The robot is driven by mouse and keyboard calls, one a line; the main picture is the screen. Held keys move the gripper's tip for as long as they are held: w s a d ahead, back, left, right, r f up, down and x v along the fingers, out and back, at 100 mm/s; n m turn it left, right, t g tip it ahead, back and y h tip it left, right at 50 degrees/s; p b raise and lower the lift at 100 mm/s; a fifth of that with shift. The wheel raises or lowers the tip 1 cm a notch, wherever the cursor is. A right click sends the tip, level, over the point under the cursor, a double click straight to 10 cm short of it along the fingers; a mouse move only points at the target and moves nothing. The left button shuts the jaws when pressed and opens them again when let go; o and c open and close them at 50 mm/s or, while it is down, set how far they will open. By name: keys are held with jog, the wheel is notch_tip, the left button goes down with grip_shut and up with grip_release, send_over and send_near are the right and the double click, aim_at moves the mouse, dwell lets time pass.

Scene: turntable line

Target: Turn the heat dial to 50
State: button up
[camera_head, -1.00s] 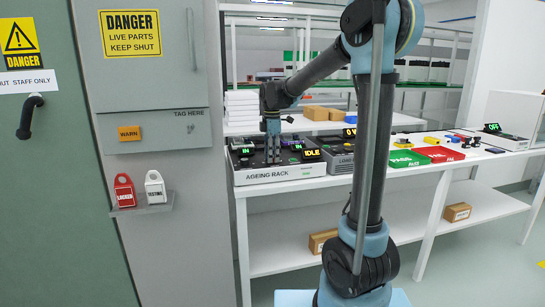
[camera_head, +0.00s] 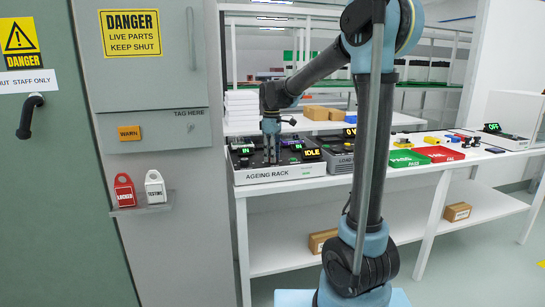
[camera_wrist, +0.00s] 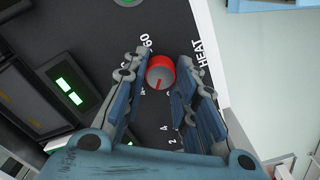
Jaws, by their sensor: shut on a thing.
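The heat dial is a red round knob (camera_wrist: 160,74) on the dark top of the ageing rack, beside the printed word HEAT in the wrist view. A dark pointer line on it points toward the bottom of that picture, slightly left. The number 60 is printed above left of it; 2 and 4 show below, and other marks are covered by my fingers. My gripper (camera_wrist: 161,77) is shut on the dial, one finger on each side. In the head view my gripper (camera_head: 272,161) points down onto the ageing rack (camera_head: 265,175); the dial cannot be made out there.
Green-lit displays (camera_wrist: 65,89) lie left of the dial in the wrist view. An IDLE display (camera_head: 312,154) stands right of my gripper. Farther right on the bench are a green tray (camera_head: 405,159) and a red tray (camera_head: 440,154). A grey cabinet (camera_head: 150,80) stands left.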

jog(key=m, duration=0.4)
jog(key=shift+w+r+m, duration=0.1)
jog(key=shift+w+m, duration=0.1)
jog(key=shift+m, duration=0.1)
jog(key=m, duration=0.3)
jog(key=shift+m, duration=0.4)
jog(key=m, duration=0.4)
jog(key=shift+m, duration=2.1)
jog(key=o, duration=1.1)
jog(key=shift+s, duration=0.1)
